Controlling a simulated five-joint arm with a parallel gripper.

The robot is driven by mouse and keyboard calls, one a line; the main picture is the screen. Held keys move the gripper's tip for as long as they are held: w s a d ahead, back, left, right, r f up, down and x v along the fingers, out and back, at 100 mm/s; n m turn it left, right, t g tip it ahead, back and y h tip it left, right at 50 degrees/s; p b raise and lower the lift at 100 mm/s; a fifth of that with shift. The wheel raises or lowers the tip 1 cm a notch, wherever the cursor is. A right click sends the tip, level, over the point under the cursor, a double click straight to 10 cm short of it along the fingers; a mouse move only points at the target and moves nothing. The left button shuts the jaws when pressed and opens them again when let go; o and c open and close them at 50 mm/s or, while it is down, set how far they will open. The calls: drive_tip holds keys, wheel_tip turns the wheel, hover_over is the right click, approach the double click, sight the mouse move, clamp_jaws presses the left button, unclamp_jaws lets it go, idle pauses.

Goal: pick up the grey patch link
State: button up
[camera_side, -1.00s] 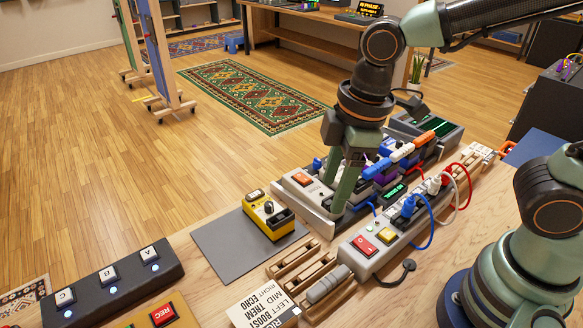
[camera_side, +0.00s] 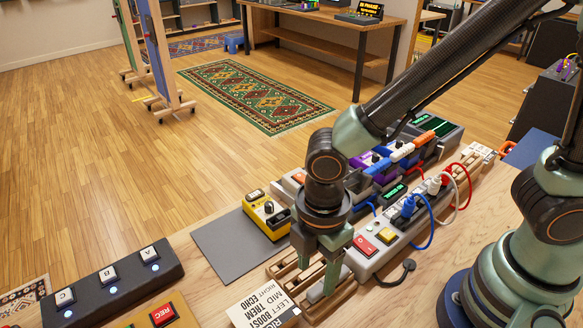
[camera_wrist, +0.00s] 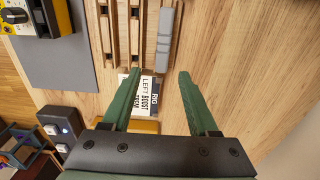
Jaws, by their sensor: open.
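The grey patch link (camera_wrist: 165,35) is a ribbed grey bar lying in the rightmost slot of a slatted wooden rack (camera_wrist: 110,40) in the wrist view. In the side view my gripper (camera_side: 315,280) is over this rack (camera_side: 283,265) and largely covers the link. In the wrist view the gripper's green fingers (camera_wrist: 158,74) are spread wide with nothing between them. The link's near end lies just beyond the fingertips, between their lines. I cannot tell how high the tips are above the rack.
A lettered white card (camera_side: 262,306) lies beside the rack. A power strip (camera_side: 375,240) with plugs and cables stands right of the gripper. A yellow pedal (camera_side: 268,215) sits on a grey mat (camera_side: 222,245). A dark switch box (camera_side: 115,285) is at lower left.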

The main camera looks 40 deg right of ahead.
sight(315, 291)
drive_tip(key=shift+s+f, duration=0.1)
drive_tip(key=shift+f, duration=2.25)
drive_tip(key=shift+a, duration=0.1)
clamp_jaws()
